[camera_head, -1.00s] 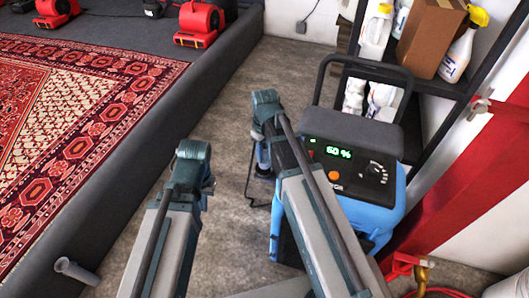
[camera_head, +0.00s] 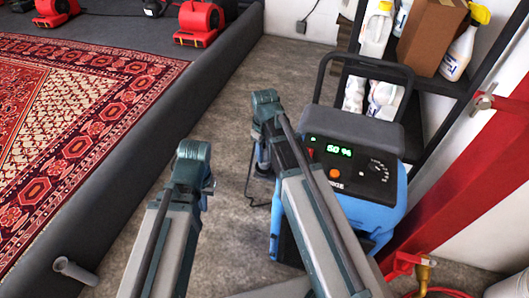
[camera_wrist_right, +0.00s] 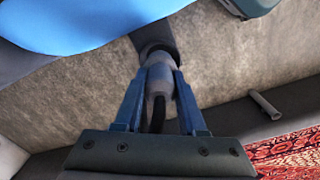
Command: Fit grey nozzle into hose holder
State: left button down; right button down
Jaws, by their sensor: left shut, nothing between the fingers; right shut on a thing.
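The grey nozzle (camera_wrist_right: 158,76) is between the blue fingers of my right gripper (camera_wrist_right: 159,84) in the right wrist view. My right gripper (camera_head: 262,168) is shut on it, beside the blue machine. The nozzle's far end meets a dark ring-like part (camera_wrist_right: 157,48), which looks like the hose holder. I cannot tell how deep the nozzle sits in it. In the head view the nozzle and holder are mostly hidden by my right arm. My left gripper (camera_head: 208,188) is shut and empty, to the left over the floor.
The blue machine (camera_head: 375,222) with a lit display stands right of my right gripper. A grey tube (camera_head: 75,271) is at the raised dark edge, lower left. A patterned rug (camera_head: 75,120) lies left. A shelf with bottles and a red post are right. Floor between is clear.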

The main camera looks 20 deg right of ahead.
jog(key=shift+f+b, duration=1.3)
jog(key=shift+f, duration=0.1)
jog(key=shift+c, duration=2)
grip_release()
jog(key=shift+r, duration=0.2)
notch_tip(320, 180, up, 14)
jog(key=p, duration=1.4)
jog(key=shift+f, duration=0.2)
jog(key=shift+f, duration=0.1)
jog(key=s+a+m+h, duration=0.1)
jog(key=s+a+m, duration=0.1)
jog(key=s+a, duration=0.8)
jog(key=s, duration=0.4)
jog(key=shift+s+a+r, duration=0.2)
jog(key=shift+a+r, duration=0.05)
jog(key=shift+r, duration=0.05)
